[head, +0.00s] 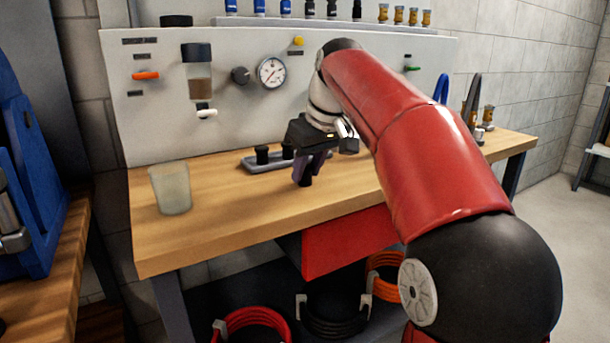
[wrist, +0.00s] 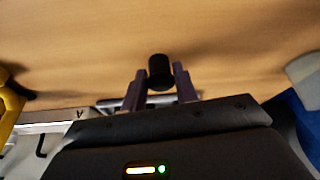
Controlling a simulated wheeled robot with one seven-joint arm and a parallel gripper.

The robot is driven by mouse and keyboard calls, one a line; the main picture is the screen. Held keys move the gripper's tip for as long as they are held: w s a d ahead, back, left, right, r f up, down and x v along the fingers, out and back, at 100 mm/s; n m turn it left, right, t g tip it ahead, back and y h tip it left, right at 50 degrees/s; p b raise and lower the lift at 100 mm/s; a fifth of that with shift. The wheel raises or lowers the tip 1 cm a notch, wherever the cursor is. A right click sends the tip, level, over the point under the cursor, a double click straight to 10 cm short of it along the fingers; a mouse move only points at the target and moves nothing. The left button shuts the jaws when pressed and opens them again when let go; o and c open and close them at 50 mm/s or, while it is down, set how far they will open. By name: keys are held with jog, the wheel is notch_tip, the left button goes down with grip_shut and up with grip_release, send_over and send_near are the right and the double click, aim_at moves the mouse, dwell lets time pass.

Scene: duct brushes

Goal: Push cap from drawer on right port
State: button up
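My gripper (head: 308,168) is above the wooden workbench, pointing down, in the head view. Its purple-grey fingers are closed on a small black cap (head: 305,182). In the wrist view the black cap (wrist: 160,71) sits between the two fingertips, its end sticking out past them. In the head view the cap looks close to the bench top; I cannot tell if it touches. The red drawer (head: 345,241) is under the bench front; its inside is hidden. I cannot make out which fitting is the right port; my arm hides part of the panel.
A translucent cup (head: 170,189) is at the bench's left. The panel (head: 140,112) carries a gauge (head: 271,72), knob and filter. Blue and dark hoses rise at the right. The bench front is clear.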

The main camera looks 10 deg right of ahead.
jog(key=c, duration=0.4)
jog(key=shift+r, duration=0.1)
